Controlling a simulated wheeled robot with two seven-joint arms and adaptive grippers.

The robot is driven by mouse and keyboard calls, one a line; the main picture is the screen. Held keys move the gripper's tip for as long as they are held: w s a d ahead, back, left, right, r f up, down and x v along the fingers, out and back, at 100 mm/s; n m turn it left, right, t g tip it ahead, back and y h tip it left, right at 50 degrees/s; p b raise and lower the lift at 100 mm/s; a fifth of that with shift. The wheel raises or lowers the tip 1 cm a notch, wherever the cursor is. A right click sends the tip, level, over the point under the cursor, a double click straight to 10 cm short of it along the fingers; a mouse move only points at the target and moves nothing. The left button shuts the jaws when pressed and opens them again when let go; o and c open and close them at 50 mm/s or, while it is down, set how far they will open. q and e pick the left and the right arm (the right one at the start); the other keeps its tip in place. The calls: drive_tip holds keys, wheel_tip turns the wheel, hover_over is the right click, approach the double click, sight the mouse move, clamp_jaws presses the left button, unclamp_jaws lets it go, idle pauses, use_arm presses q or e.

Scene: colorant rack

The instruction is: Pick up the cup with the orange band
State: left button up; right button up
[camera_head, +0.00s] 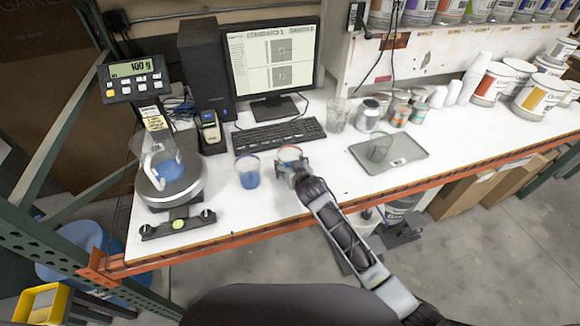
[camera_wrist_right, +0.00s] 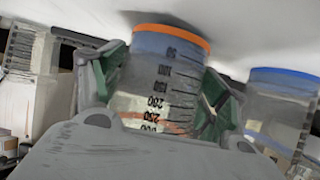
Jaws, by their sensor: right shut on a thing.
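The cup with the orange band (camera_wrist_right: 170,72) is clear, with black measuring marks, and sits between the fingers of my right gripper (camera_wrist_right: 160,95) in the right wrist view. The gripper is shut on it from both sides. In the head view the orange-banded cup (camera_head: 290,154) is at the middle of the table, with my right gripper (camera_head: 294,176) at its near side. I cannot tell whether its base is clear of the table. My left gripper is not in view.
A blue-banded cup (camera_head: 247,171) with blue contents stands just left of the held cup. A keyboard (camera_head: 278,134) lies behind. A scale (camera_head: 170,187) with a pitcher is at left. A grey tray (camera_head: 408,150) holding a green-rimmed cup is at right.

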sight(290, 147)
drive_tip(key=shift+r+b, duration=0.55)
drive_tip(key=shift+r, duration=3.9)
drive_tip(key=shift+r, duration=0.15)
drive_tip(key=shift+s+d, duration=0.1)
